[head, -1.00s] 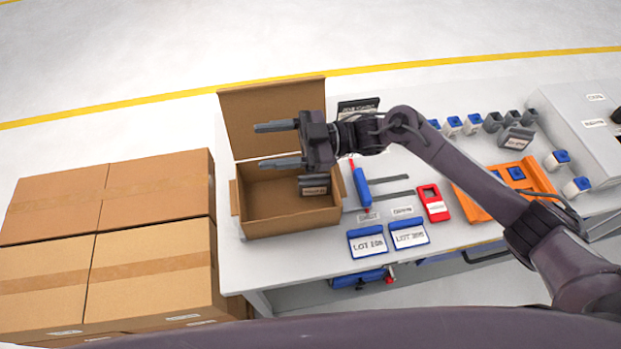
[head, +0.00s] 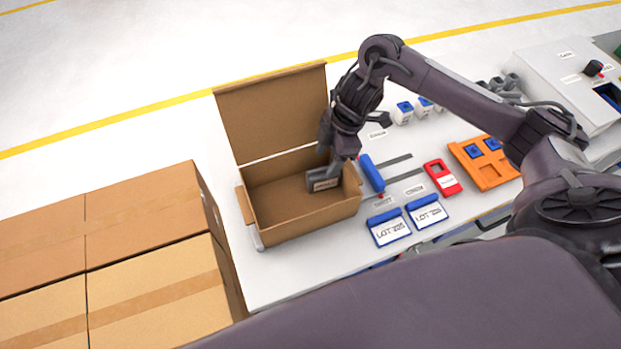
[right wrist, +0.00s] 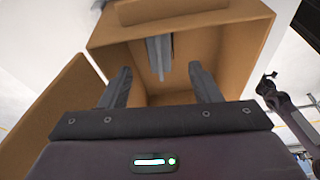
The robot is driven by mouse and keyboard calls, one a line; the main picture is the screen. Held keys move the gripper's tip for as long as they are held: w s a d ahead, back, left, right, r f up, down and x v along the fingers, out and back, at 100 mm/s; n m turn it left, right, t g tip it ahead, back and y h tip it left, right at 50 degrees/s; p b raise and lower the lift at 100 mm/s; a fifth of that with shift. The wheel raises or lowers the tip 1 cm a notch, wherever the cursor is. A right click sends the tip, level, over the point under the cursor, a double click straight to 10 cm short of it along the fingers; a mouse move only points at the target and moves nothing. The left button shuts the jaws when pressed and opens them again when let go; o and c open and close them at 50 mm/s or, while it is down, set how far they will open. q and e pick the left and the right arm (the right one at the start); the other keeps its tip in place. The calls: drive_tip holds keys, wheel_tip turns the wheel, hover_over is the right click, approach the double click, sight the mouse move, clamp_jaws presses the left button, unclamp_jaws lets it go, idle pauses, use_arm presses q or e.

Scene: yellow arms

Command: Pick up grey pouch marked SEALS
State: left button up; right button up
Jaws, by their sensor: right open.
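A grey pouch (head: 322,183) with a pale label lies in the right part of the open cardboard box (head: 258,232); the lettering is too small to read. My right gripper (head: 334,160) points down into the box, right above the pouch, and partly hides it. In the right wrist view my right gripper (right wrist: 161,72) is open, its two fingers well apart. A grey shape, seemingly the pouch (right wrist: 159,52), shows beyond and between the fingertips, apart from them. My left gripper is not in view.
The box's raised flap (head: 270,105) stands behind the gripper. Right of the box are a blue-handled tool (head: 371,174), LOT cards (head: 389,228), a red device (head: 443,178) and an orange tray (head: 480,170). Stacked cartons (head: 100,250) stand at left.

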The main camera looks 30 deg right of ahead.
sight(324, 168)
drive_tip(key=x, duration=0.3)
drive_tip(key=p+x, duration=0.1)
drive_tip(key=x, duration=0.1)
drive_tip(key=shift+d+f, duration=0.25)
drive_tip(key=shift+f, duration=0.1)
drive_tip(key=shift+a+f, duration=0.15)
drive_tip(key=shift+f, duration=0.2)
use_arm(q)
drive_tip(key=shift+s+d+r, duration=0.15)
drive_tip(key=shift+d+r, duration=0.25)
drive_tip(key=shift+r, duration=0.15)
use_arm(e)
drive_tip(key=c, duration=1.1)
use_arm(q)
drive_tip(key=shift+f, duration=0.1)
